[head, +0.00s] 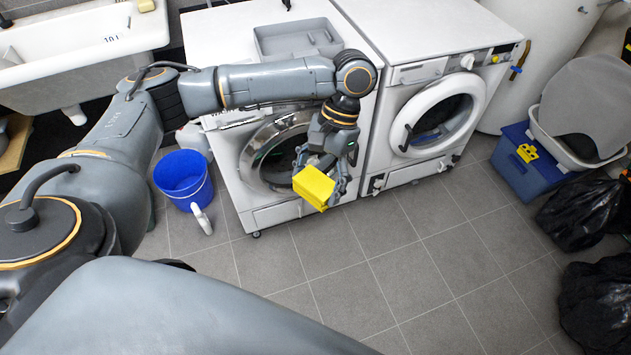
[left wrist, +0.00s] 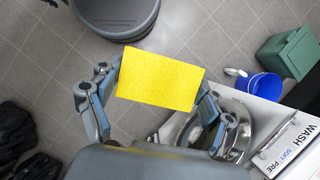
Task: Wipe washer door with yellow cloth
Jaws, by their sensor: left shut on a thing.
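The yellow cloth (head: 315,187), a folded, block-like piece, is held in my left gripper (head: 330,176) in front of the left machine. In the left wrist view the cloth (left wrist: 160,79) spans the gap between the two fingers, which are shut on it. The washer door (head: 262,160), round with a chrome rim, is on the front of the left white machine (head: 228,185). My left gripper and the cloth cover its right part. Part of its chrome rim shows at the lower right of the left wrist view (left wrist: 238,130). Whether the cloth touches the door cannot be told. My right gripper is not visible.
A second white machine (head: 440,75) with a white door ring stands close on the right. A blue bucket (head: 183,181) and a white bottle (head: 202,218) are left of the washer. A grey tray (head: 297,40) lies on top. Tiled floor in front is clear; black bags (head: 583,212) lie at right.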

